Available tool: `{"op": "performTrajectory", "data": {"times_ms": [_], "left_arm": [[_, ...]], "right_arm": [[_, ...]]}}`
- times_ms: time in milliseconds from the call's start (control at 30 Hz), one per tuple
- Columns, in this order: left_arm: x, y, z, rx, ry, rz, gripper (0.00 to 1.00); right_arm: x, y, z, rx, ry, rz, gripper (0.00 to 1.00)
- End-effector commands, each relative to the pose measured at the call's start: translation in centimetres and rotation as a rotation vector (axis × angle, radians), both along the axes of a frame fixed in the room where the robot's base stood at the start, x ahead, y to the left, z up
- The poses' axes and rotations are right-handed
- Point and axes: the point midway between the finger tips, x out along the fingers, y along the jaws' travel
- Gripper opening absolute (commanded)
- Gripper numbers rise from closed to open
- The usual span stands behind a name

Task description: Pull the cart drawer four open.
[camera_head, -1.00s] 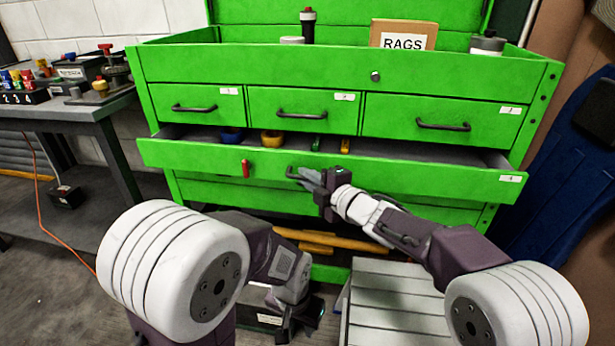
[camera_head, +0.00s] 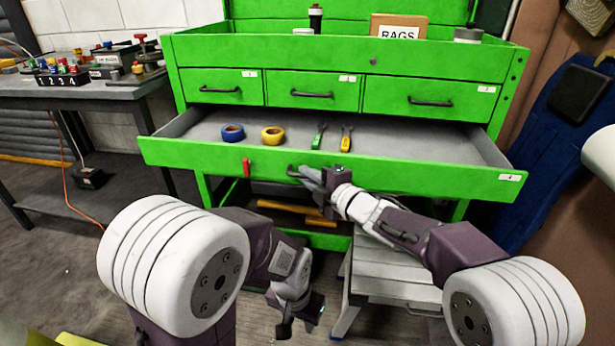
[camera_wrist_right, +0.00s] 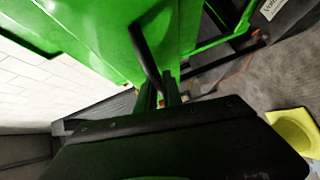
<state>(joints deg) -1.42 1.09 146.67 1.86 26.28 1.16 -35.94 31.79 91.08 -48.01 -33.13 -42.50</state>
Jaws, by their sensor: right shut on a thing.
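Cart drawer four (camera_head: 420,174) is the wide green drawer with a "4" label at its right end. It stands well out from the green cart, with its inside in view. My right gripper (camera_head: 308,178) is shut on its dark bar handle (camera_head: 294,171) near the middle of the front. In the right wrist view the handle (camera_wrist_right: 146,50) runs down to between the fingers (camera_wrist_right: 160,94). My left gripper (camera_head: 299,318) hangs low before the cart, apart from it, with a gap between its fingers and nothing held.
In the drawer lie blue tape (camera_head: 232,132), yellow tape (camera_head: 273,135) and two small tools (camera_head: 346,138). A red piece (camera_head: 246,167) is on the drawer front. Three upper drawers are shut. A grey step stool (camera_head: 395,270) stands below right; a bench (camera_head: 90,92) stands left.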

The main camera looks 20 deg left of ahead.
Motion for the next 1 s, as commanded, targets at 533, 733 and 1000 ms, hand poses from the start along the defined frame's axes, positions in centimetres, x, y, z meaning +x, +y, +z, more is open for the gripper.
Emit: {"op": "performTrajectory", "data": {"times_ms": [533, 733, 1000], "left_arm": [[0.0, 0.0, 0.2, 0.0, 0.0, 0.0, 0.35], [0.0, 0.0, 0.9, 0.0, 0.0, 0.0, 0.35], [0.0, 0.0, 1.9, 0.0, 0.0, 0.0, 0.35]], "right_arm": [[-0.2, -0.5, 0.2, 0.0, 0.001, -0.001, 0.2], [-1.7, -3.3, 0.8, -0.001, 0.001, -0.003, 0.2], [-3.9, -7.0, 1.4, -0.001, 0.001, -0.003, 0.2]]}}
